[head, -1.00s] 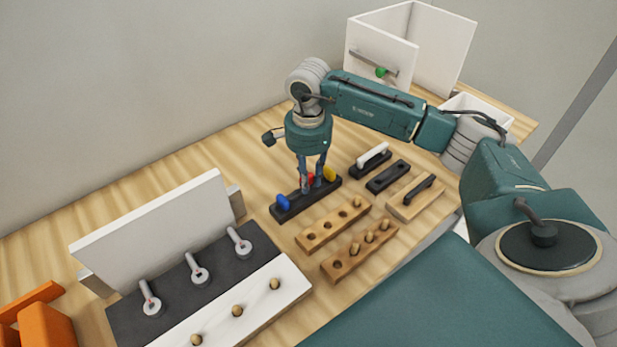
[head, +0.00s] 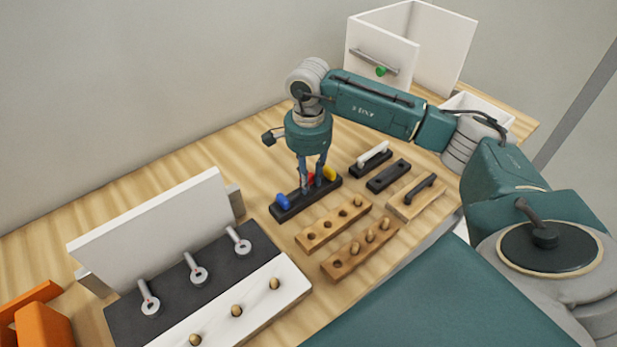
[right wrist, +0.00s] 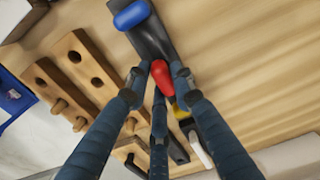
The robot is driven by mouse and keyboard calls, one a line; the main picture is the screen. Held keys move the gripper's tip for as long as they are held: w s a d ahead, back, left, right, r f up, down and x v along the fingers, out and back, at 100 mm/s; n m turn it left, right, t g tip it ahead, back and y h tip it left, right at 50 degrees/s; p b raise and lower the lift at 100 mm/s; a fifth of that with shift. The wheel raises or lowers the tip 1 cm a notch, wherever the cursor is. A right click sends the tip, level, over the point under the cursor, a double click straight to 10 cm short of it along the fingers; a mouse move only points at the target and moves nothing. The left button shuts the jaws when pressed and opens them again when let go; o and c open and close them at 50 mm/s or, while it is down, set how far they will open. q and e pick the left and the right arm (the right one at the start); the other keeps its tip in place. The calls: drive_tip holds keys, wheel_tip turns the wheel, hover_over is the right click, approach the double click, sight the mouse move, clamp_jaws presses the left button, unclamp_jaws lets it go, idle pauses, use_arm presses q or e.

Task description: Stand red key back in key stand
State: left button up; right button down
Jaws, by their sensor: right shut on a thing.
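The black key stand (head: 292,209) lies on the wooden table near the middle of the head view. The red key (head: 311,179) is between the fingers of my right gripper (head: 313,188), over the middle of the stand, between the blue key (head: 283,202) and the yellow key (head: 330,173). In the right wrist view the red key (right wrist: 162,77) shows between the fingertips, with the stand (right wrist: 152,40) beneath it. My right gripper is shut on the red key. Its lower end is hidden, so I cannot tell how deep it sits in the stand. My left gripper is out of view.
Two wooden peg blocks (head: 318,232) lie in front of the stand. Handle holders (head: 388,176) lie to its right. A dark board with ring tools (head: 199,273) and an upright white panel (head: 160,235) are at left. A white drawer box (head: 440,45) stands at back right.

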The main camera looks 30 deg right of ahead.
drive_tip(key=shift+f+b, duration=0.85)
drive_tip(key=shift+f, duration=0.2)
idle(0.7)
drive_tip(key=c, duration=1.4)
unclamp_jaws()
drive_tip(key=shift+r, duration=0.1)
drive_tip(key=shift+r+p, duration=1.35)
drive_tip(key=shift+r, duration=1.1)
